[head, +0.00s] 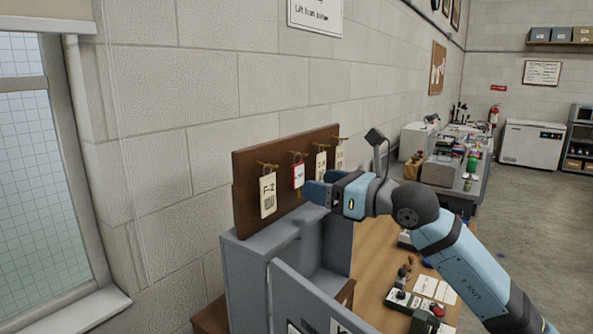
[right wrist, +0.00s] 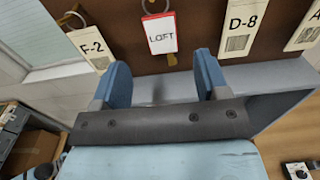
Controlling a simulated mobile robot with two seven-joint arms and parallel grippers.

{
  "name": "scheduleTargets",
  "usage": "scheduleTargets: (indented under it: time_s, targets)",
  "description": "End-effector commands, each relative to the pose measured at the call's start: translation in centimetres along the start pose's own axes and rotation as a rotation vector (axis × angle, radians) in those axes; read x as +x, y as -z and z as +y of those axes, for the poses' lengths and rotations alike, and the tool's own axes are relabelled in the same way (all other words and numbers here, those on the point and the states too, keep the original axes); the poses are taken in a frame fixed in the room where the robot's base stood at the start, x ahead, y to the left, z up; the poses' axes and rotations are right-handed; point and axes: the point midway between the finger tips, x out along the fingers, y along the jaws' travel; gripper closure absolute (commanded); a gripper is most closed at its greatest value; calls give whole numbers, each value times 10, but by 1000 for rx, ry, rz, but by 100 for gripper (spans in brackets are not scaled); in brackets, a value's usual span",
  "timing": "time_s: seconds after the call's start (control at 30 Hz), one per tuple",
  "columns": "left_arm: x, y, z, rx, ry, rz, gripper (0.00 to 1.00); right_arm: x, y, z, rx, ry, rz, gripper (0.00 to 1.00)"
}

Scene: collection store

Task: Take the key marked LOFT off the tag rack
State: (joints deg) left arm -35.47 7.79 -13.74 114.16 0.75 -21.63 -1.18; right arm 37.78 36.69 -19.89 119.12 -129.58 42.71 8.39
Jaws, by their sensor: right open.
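The LOFT tag (head: 298,175) is white with a red border and hangs from a peg on the brown tag rack (head: 244,205). In the right wrist view the LOFT tag (right wrist: 162,34) hangs by a ring, upright and readable. My right gripper (head: 312,188) is in front of the rack, close to the tag. In the right wrist view my right gripper (right wrist: 161,72) is open and empty; the tag shows beyond the gap between its two blue fingers, apart from both. My left gripper is out of view.
The F-2 tag (head: 268,196) hangs left of LOFT; the D-8 tag (right wrist: 241,28) and another tag (right wrist: 305,32) hang to its right. A grey cabinet (head: 255,262) stands below the rack, beside a wooden desk (head: 375,255) with small items. The wall is close behind.

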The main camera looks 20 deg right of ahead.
Motion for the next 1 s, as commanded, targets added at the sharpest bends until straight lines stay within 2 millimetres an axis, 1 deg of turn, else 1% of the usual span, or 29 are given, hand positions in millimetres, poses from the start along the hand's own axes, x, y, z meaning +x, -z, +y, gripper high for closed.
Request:
scheduleTargets:
  time_s: [0.03, 0.17, 0.27, 0.4, 0.5, 0.63, 0.83, 0.87, 0.9, 0.97, 1.0]
  targets:
    - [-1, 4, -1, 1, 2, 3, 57, 6, -2, 0, 0, 0, -1, 32]
    - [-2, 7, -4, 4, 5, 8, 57, 13, 0, 0, 0, -1, 1, 32]
    - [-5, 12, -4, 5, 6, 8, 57, 23, -3, -1, 1, -1, 0, 32]
    - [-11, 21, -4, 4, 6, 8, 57, 45, -4, -4, 1, 0, 1, 32]
    - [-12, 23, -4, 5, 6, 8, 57, 58, -2, -3, 1, -1, 1, 32]
    - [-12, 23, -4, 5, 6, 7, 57, 64, 0, -4, 0, 0, 0, 32]
    - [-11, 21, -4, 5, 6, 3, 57, 64, 0, -3, 0, 0, 0, 32]
    - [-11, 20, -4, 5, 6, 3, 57, 64, 0, -3, 0, 0, 0, 39]
    - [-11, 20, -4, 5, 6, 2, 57, 64, 0, -3, 0, 0, 0, 48]
    - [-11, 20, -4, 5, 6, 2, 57, 64, 0, -3, 0, 0, 0, 62]
    - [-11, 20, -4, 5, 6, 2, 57, 64, 0, -3, 0, 0, 0, 71]
